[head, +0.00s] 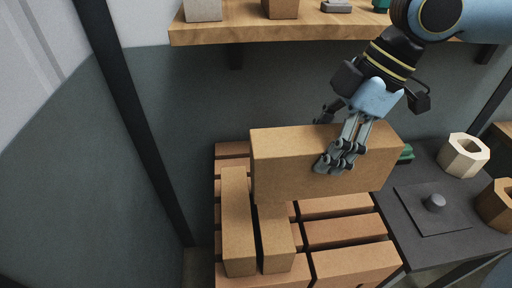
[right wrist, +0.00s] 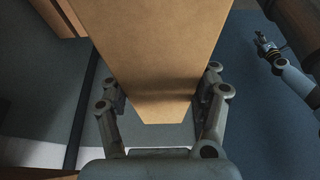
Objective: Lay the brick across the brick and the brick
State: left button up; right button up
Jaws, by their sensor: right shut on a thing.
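A large tan brick (head: 290,165) is held in my right gripper (head: 324,143) and fills the upper middle of the right wrist view (right wrist: 150,50). The fingers stand on both of its wide sides. Two narrower tan bricks lie side by side with a thin gap, the left brick (head: 238,225) and the right brick (head: 276,245). The held brick covers the far part of the right one in the head view; whether they touch cannot be told. A small gripper (right wrist: 264,44), seemingly my left, shows in the right wrist view, its jaws too small to read.
The bricks lie on a slatted wooden platform (head: 345,232). A wooden shelf (head: 250,31) with objects runs above. A dark post (head: 140,130) stands left.

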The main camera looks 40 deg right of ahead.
aim_at(252, 162)
jog(key=shift+w+a, duration=0.1)
jog(key=shift+a, duration=0.05)
jog(key=shift+w+a+f+b, duration=0.35)
jog(key=shift+w+f+b, duration=0.15)
jog(key=shift+b, duration=0.35)
jog(key=w+a+f, duration=0.4)
jog(key=w, duration=0.1)
jog(key=w+a+f+b, duration=0.1)
jog(key=w+a, duration=0.1)
jog(key=shift+w+a+f, duration=0.3)
jog(key=shift+w+f, duration=0.1)
notch_tip(252, 162, down, 4)
jog(key=shift+r, duration=0.15)
pick_arm(q)
jog(key=shift+s+f, duration=0.15)
jog(key=shift+f, duration=0.4)
jog(key=shift+s+f, duration=0.15)
jog(key=shift+f, duration=0.4)
pick_arm(e)
jog(key=shift+s+f, duration=0.2)
jog(key=o, duration=1.4)
jog(key=shift+d+f, duration=0.1)
jog(key=shift+f, duration=0.05)
jog(key=o, duration=0.3)
jog(key=shift+w, duration=0.1)
